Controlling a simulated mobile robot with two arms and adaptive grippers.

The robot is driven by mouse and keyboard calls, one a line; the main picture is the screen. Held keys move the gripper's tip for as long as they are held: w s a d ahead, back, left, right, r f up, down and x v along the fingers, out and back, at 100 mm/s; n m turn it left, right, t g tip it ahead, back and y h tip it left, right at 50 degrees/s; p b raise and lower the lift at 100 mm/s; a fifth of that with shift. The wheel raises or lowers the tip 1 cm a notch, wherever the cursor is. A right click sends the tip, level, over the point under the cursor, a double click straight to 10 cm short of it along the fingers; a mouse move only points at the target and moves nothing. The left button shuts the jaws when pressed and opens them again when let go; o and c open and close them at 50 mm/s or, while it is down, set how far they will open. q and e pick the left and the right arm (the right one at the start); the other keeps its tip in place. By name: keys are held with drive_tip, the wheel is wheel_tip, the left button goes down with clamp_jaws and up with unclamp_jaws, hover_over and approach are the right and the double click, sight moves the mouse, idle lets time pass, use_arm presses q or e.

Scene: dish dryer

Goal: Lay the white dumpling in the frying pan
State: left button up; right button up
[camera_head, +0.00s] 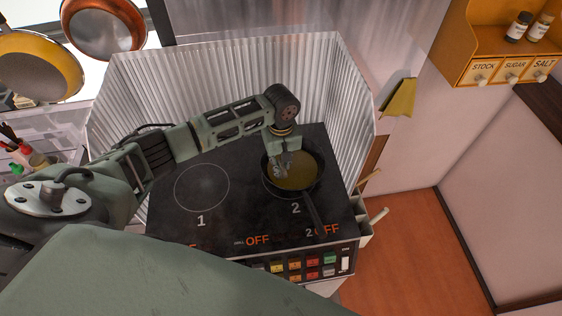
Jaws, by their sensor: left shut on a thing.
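The dark frying pan (304,179) sits on burner 2 of the black stove, with a yellowish-brown layer inside. Its handle points down toward the front right. My left gripper (281,170) reaches down over the left part of the pan, with its fingertips at or just above the inside. It is shut on the white dumpling, which is small and mostly hidden by the fingers. I cannot tell whether the dumpling touches the pan. My right gripper is not in view.
Burner 1 (201,187) is empty. A corrugated metal screen (339,85) stands around the back and sides of the stove. Copper (103,27) and yellow (40,66) pans hang at the upper left.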

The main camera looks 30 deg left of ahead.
sight(281, 165)
use_arm(q)
drive_tip(key=o, duration=0.6)
drive_tip(key=shift+f, duration=0.1)
wheel_tip(281, 165, up, 12)
drive_tip(key=b, duration=0.1)
idle(0.3)
